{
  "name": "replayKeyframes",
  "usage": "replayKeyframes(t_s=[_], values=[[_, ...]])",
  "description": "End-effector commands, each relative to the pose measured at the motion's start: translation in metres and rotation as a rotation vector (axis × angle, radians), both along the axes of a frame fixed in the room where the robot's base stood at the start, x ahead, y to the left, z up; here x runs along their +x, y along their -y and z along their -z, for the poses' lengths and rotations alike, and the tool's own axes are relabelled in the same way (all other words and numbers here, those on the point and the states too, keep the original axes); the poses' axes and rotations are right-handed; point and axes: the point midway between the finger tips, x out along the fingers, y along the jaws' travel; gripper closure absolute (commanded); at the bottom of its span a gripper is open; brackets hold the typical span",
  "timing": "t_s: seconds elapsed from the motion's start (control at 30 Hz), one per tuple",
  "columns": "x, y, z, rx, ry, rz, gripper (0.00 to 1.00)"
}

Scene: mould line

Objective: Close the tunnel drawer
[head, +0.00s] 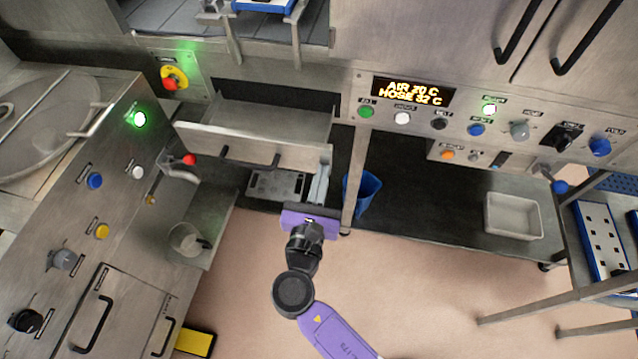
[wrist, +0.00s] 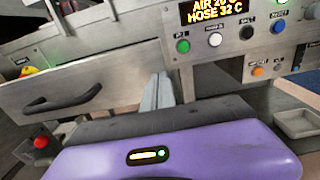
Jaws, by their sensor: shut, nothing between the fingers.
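The tunnel drawer (head: 215,143) is a steel drawer under the machine housing, standing pulled out, with its inside showing from above. Its dark bar handle (head: 249,160) is on the front panel. In the wrist view the drawer front (wrist: 100,77) fills the left side, with the handle (wrist: 50,100) across it. My gripper (head: 320,183) is shut and empty at the right end of the drawer front. Its grey fingers (wrist: 157,92) point up towards that end in the wrist view. I cannot tell whether they touch the panel.
A control panel with a lit display (head: 413,91) and several buttons is right of the drawer. A steel post (head: 356,180) and a blue bin (head: 364,192) stand close right of my gripper. A left console (head: 110,200) flanks the drawer. Open floor (head: 420,290) lies in front.

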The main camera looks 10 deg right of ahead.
Motion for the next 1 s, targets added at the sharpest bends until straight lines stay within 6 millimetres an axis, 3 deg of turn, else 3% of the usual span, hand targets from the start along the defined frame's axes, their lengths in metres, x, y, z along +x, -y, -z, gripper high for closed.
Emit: replayKeyframes(t_s=[0.33, 0.47, 0.57, 1.0], values=[[0.001, 0.000, 0.000, 0.000, 0.000, 0.000, 1.00], [0.010, 0.004, -0.001, 0.001, 0.001, 0.001, 1.00], [0.025, 0.009, -0.001, 0.001, 0.001, 0.002, 1.00], [0.124, 0.046, 0.001, 0.000, 0.002, 0.002, 1.00]])
